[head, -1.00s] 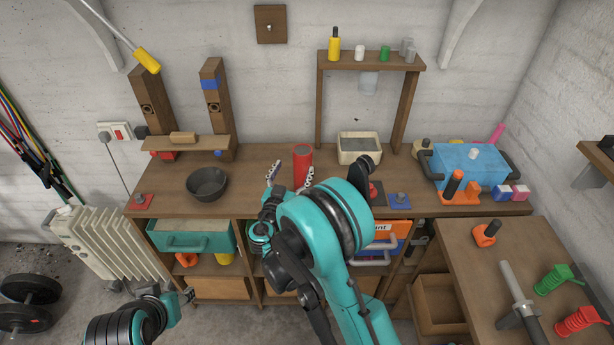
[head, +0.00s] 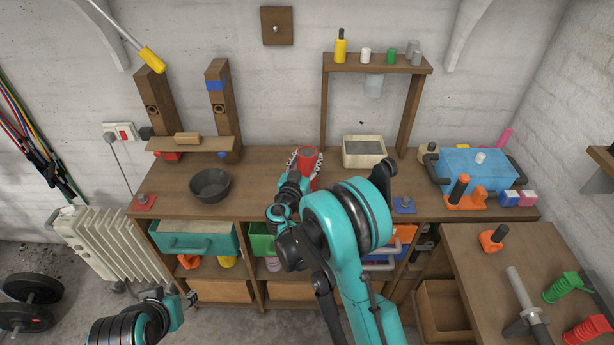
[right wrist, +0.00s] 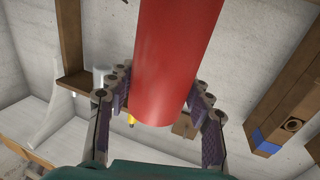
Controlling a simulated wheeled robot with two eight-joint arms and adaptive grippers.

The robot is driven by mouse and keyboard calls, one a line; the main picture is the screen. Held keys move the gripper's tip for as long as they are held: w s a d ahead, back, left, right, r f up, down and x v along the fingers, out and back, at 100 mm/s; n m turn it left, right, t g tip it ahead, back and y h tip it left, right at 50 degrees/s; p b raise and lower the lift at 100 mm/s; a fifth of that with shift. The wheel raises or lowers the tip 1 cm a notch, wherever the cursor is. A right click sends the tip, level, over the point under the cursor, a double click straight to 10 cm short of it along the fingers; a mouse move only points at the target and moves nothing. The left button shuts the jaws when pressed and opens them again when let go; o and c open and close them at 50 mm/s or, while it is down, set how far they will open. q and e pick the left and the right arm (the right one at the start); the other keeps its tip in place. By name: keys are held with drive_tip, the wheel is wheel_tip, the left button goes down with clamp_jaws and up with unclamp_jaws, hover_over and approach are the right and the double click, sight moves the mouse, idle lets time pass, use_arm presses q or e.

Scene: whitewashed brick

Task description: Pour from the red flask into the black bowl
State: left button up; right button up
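The red flask (head: 306,163) stands upright on the workbench, left of a cream box. My right gripper (head: 306,164) is around it, one finger on each side. In the right wrist view the flask (right wrist: 172,70) fills the space between the fingers (right wrist: 160,95); they look close to its sides but not clearly closed on it. The flask's lower part is hidden by my right arm in the head view. The black bowl (head: 210,186) sits upright on the bench to the left. My left gripper (head: 190,298) is low in front of the bench, too small to read.
The cream box (head: 364,152) stands right of the flask under a wooden rack (head: 376,62). A wooden stand (head: 190,146) is behind the bowl. A blue toolbox (head: 474,168) is at the far right. The bench between bowl and flask is clear.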

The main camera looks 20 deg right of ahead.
clamp_jaws()
